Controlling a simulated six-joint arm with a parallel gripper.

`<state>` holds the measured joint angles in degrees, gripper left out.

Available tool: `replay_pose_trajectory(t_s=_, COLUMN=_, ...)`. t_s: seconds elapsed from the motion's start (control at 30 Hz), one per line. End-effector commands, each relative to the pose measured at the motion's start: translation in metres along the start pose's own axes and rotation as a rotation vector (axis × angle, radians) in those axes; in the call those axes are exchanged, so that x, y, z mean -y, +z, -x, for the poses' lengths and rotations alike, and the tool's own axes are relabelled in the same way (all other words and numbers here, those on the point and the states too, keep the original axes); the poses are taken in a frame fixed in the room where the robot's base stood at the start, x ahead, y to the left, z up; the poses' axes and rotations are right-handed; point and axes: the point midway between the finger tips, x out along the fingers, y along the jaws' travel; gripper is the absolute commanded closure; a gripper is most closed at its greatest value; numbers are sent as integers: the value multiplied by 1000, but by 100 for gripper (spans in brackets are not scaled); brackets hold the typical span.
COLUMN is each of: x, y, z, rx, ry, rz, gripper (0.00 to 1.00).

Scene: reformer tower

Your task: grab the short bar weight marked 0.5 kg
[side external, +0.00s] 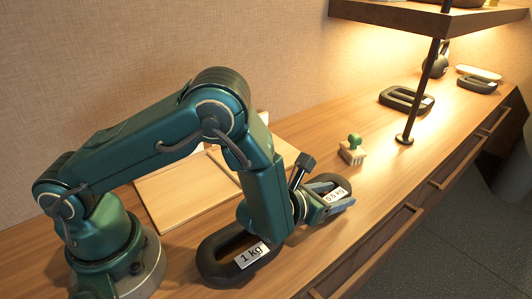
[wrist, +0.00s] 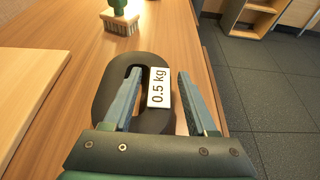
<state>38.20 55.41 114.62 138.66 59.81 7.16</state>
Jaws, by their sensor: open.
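The dark bar weight with a white 0.5 kg label (wrist: 159,88) lies on the wooden counter. It is a flat oval ring with a slot in it. My gripper (wrist: 158,78) is open in the wrist view. Its left finger lies over the slot and its right finger is beyond the labelled side, so the labelled bar is between the fingers. In the side external view my gripper (side external: 334,196) is at the 0.5 kg weight (side external: 335,193) and hides part of it. I cannot tell whether the fingers touch it.
A larger 1 kg weight (side external: 212,262) lies under my forearm. A brush with a green knob (side external: 353,151) stands behind the 0.5 kg weight. A pale wooden board (side external: 180,195) lies to the left. A shelf post (side external: 422,92) and more weights (side external: 403,99) are farther back. The counter's edge is close to the right.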

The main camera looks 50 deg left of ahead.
Motion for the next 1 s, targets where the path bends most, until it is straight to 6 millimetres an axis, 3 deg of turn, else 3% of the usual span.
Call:
replay_pose_trajectory(t_s=0.13, x=0, y=0, z=0, rx=0, ry=0, rz=0, gripper=43)
replay_pose_trajectory(t_s=0.17, x=0, y=0, z=0, rx=0, ry=0, rz=0, gripper=50)
replay_pose_trajectory(t_s=0.3, x=0, y=0, z=0, rx=0, ry=0, rz=0, gripper=100)
replay_pose_trajectory(t_s=1.0, x=0, y=0, z=0, rx=1, ry=0, rz=1, gripper=100)
